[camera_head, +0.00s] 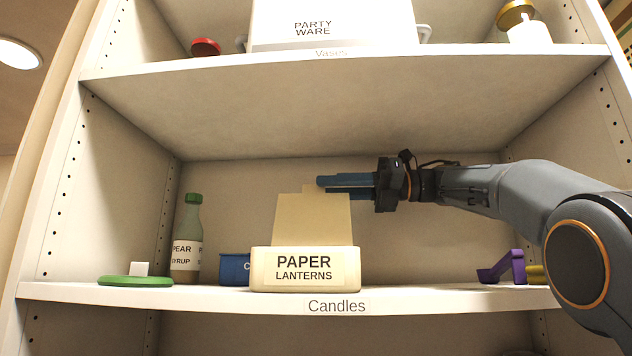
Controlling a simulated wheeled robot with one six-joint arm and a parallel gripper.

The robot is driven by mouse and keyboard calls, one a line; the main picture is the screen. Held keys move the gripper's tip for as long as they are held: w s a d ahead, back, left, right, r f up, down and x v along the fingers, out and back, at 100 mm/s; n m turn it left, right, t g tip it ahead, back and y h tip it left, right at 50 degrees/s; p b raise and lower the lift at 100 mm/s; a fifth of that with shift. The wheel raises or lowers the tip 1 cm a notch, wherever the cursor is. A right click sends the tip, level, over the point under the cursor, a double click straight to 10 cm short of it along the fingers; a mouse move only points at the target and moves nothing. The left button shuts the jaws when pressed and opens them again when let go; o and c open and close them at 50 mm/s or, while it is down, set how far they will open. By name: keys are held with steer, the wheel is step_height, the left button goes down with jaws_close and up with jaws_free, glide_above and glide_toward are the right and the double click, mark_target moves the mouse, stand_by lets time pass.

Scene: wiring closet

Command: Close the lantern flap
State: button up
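The paper lanterns box (304,268) is a cream carton labelled "PAPER LANTERNS" at the front of the middle shelf. Its tan flap (311,220) stands up above the box, with a small tab at its top edge. My gripper (322,183) comes in from the right with its blue fingers pointing left. The fingertips are at the flap's top edge near the tab and overlap it in the picture. I cannot tell whether they touch it. The two fingers look close together, one just above the other; whether they are open or shut is unclear.
A pear syrup bottle (187,240), a green disc (135,281) with a white block and a blue box (235,268) stand left. A purple object (504,268) is at right. The upper shelf (340,72) hangs above my arm, with free room between.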

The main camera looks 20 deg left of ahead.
mark_target(314, 185)
steer(key=shift+p+x, duration=0.65)
steer(key=shift+x, duration=1.3)
jaws_close()
steer(key=shift+d, duration=0.15)
